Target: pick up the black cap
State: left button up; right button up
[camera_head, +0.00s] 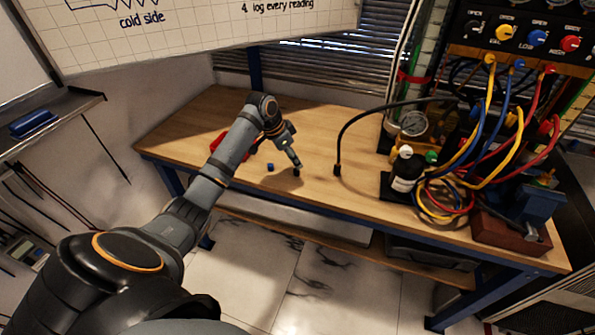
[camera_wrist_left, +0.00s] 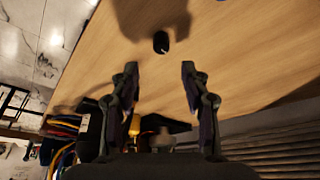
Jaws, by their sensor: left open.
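The black cap (camera_wrist_left: 161,42) stands on the wooden bench top (camera_wrist_left: 90,60) in the left wrist view. It lies beyond the fingertips, roughly centred between them, with nothing touching it. My right gripper is not in view.
A red object (camera_head: 220,143) is partly hidden behind my arm. A black hose (camera_head: 350,121) arches onto the bench at right, near a bottle (camera_head: 406,171) and tangled coloured hoses. The bench's middle is mostly clear.

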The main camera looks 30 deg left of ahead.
aim_at(295, 169)
pick_arm(q)
jog(key=shift+s+f, duration=0.1)
jog(key=shift+f, duration=0.25)
jog(key=x, duration=0.4)
jog(key=shift+s+a+f, duration=0.15)
jog(key=shift+s+a, duration=0.1)
jog(key=shift+w+f, duration=0.1)
jog(key=shift+f, duration=0.15)
jog(key=c, duration=0.7)
jog(key=shift+r, duration=0.1)
jog(key=shift+c, duration=0.9)
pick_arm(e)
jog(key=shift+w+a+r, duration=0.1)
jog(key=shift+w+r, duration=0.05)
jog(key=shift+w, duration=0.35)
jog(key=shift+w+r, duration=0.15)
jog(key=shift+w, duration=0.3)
